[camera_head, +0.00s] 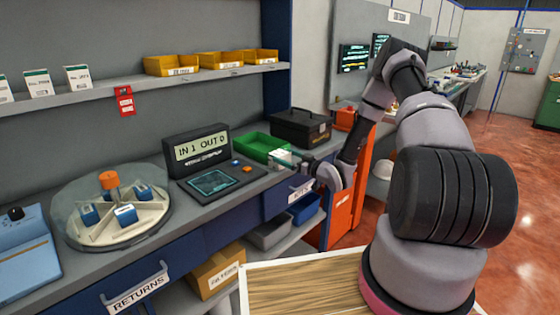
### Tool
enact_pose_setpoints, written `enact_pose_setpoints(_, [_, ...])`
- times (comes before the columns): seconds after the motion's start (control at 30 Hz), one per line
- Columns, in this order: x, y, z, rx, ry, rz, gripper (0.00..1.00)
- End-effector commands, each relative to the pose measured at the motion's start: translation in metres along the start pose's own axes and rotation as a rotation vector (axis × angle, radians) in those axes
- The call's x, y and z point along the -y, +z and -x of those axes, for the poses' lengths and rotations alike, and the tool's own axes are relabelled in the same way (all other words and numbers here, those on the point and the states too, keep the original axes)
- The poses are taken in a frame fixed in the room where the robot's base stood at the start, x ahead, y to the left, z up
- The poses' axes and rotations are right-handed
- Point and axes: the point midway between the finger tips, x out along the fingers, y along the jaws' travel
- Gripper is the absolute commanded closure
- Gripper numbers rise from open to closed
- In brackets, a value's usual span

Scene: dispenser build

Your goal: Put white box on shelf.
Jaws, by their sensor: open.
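A small white box (280,157) is at the front right of the green tray (258,144) on the bench; I cannot tell whether it lies inside it. My gripper (292,165) is open right beside this box, its fingers at or near it; contact is too small to tell. The grey shelf (120,88) runs along the wall above the bench. Two white boxes with green tops, one (38,83) and another (78,77), stand upright on its left part, with a third cut off at the left edge.
Yellow bins (171,66) sit on the shelf's right part. On the bench are a domed carousel (112,215), a display reading "IN 1 OUT 0" (197,149) and a black case (300,127). A red tag (125,101) hangs from the shelf edge. The shelf between boxes and bins is clear.

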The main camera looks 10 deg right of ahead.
Motion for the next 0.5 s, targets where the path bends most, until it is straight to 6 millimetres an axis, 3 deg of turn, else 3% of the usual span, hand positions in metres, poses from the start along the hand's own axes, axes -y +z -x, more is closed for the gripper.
enact_pose_setpoints(0.2, [0.002, 0.000, -0.032, -0.001, -0.003, 0.002, 0.00])
enact_pose_setpoints(0.5, [0.001, 0.000, -0.038, 0.000, 0.000, 0.001, 0.00])
